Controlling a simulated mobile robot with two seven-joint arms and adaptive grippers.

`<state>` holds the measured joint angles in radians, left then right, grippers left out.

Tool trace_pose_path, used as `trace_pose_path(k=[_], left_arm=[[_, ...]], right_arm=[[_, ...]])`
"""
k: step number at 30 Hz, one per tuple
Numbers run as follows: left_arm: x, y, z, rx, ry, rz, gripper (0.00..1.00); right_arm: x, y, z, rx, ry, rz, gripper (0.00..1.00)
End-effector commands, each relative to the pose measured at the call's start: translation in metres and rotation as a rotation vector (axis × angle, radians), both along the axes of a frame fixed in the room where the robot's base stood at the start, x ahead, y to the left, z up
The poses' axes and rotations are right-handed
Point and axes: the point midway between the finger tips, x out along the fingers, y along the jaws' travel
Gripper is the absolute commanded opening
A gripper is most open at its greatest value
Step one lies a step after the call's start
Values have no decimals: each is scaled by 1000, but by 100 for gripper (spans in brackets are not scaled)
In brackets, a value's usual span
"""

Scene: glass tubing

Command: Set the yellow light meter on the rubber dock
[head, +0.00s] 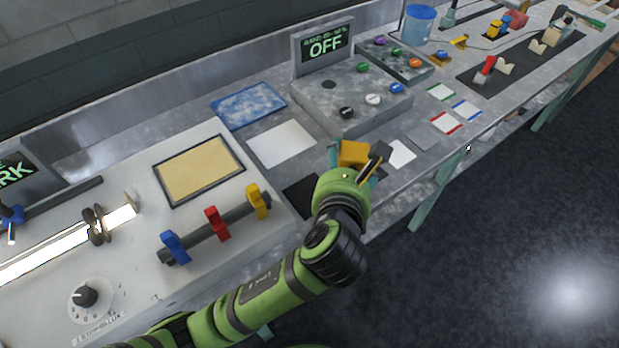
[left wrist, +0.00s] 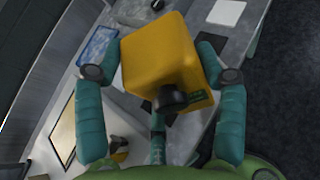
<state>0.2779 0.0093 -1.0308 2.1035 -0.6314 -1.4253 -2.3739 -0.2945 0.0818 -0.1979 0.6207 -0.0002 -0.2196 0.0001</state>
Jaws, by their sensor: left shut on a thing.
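The yellow light meter (head: 354,153) is a boxy block in my left gripper (head: 350,160), above the bench near its front edge. In the left wrist view the meter (left wrist: 160,60) sits between the teal fingers of my left gripper (left wrist: 160,75), with a black knob-like part on it. A flat black square (head: 301,192) lies on the bench just left of the gripper, partly hidden by my arm; it looks like the rubber dock, but I cannot be sure. My right gripper is not in view.
A grey control box (head: 350,103) with knobs and an OFF display (head: 325,46) stands behind the gripper. A white panel with colored clamps (head: 213,222) is at left. White (head: 282,143) and blue (head: 249,105) flat pads lie between them. Small colored cards lie to the right.

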Motion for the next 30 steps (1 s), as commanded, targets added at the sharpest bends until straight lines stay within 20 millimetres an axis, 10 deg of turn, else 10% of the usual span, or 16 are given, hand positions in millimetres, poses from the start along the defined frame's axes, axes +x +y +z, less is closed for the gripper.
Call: trace_pose_path(k=[13, 30], left_arm=[[63, 68, -53, 3, 1, 3, 26], [68, 72, -98, -2, -1, 1, 26]], right_arm=[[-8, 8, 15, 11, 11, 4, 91], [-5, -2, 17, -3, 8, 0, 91]])
